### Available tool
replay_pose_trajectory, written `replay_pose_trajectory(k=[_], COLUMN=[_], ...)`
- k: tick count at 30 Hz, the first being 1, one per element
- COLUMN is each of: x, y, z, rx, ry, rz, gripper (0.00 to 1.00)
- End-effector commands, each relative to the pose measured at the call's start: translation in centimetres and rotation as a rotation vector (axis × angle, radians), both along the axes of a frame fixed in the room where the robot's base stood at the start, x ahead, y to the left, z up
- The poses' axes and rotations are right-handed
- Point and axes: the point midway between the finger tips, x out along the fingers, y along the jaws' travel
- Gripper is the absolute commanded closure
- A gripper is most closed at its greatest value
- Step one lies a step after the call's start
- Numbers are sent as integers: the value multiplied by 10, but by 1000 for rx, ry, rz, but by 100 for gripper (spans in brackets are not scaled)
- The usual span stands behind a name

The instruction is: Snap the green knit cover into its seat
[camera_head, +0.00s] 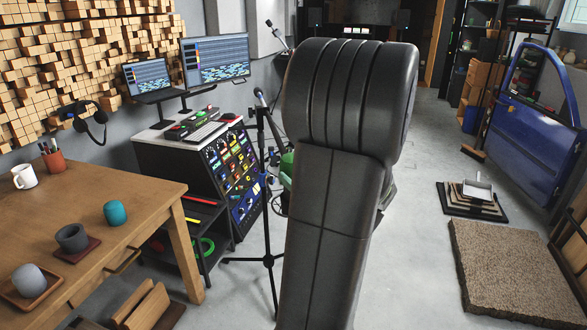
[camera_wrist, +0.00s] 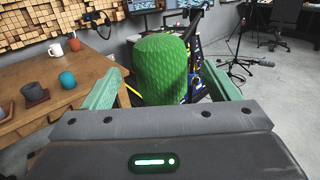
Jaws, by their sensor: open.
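The green knit cover (camera_wrist: 163,68) is a rounded, ribbed dome, upright in the middle of the wrist view. My gripper (camera_wrist: 160,66) is open, with one green finger to the left of the cover and one to the right. Gaps show on both sides, so the fingers look apart from it. The cover's lower end is hidden behind my gripper's body. In the head view my arm hides most of this area; only a green patch shows left of it, and I cannot tell what it is. I cannot make out the seat.
A wooden table (camera_head: 88,205) at left bears a teal rounded piece (camera_head: 115,213), a dark cup (camera_head: 72,238) and a grey rounded piece (camera_head: 29,280). A microphone stand (camera_head: 267,200) is left of my arm.

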Motion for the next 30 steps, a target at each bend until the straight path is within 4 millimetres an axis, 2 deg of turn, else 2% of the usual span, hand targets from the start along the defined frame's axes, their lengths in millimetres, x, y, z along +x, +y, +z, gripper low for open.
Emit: replay_pose_trajectory(k=[6,12,18,30], x=[-39,-59,-66,-64], y=[-25,-36,-40,-38], z=[0,-1,0,0], rx=[1,0,1,1], ry=[-1,0,1,0], rz=[-5,-2,-1,1], gripper=[19,19,19,19])
